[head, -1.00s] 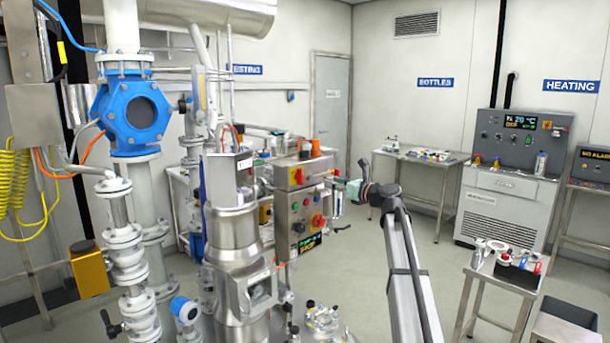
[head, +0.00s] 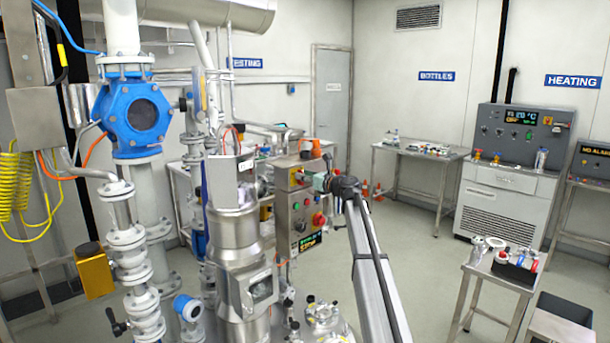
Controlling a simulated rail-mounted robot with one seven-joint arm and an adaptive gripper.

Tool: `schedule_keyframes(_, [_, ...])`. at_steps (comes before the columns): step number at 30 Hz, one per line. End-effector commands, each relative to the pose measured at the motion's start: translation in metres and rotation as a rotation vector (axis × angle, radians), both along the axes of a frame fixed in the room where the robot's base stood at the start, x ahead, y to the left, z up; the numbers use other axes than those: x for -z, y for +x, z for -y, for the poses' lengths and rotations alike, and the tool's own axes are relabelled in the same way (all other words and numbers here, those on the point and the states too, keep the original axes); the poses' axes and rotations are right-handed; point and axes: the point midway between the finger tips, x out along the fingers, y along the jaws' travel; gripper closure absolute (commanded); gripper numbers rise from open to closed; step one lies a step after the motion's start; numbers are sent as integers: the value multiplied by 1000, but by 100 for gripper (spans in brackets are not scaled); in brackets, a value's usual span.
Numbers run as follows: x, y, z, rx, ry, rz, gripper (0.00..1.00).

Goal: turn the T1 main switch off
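A grey control box (head: 284,205) stands in the middle behind the steel vessel, with a red knob (head: 318,219), small coloured buttons and a lit display. The heating cabinet (head: 508,190) at the right has a display that seems to read T1 20 °C. A small red and yellow switch (head: 557,129) sits at the right of its panel. I cannot read which switch is labelled T1 main. My gripper (head: 318,181) points left at the box's upper right edge, above the red knob. Its fingers are too small and overlapped to read, and contact is unclear.
The steel vessel (head: 235,230) and pipes with a blue valve body (head: 133,115) fill the left. A small table (head: 492,272) with a black tray stands at the lower right. A bench (head: 408,151) stands at the back. Floor is open between them.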

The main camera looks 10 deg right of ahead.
Motion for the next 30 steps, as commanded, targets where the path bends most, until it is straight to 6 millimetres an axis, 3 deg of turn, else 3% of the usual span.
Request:
schedule_keyframes(8, [0,1,0,0,0,0,61])
schedule_keyframes(11, [0,1,0,0,0,0,97])
schedule_keyframes(12, [0,1,0,0,0,0,100])
schedule_keyframes(30, [3,0,-2,0,-94,69,100])
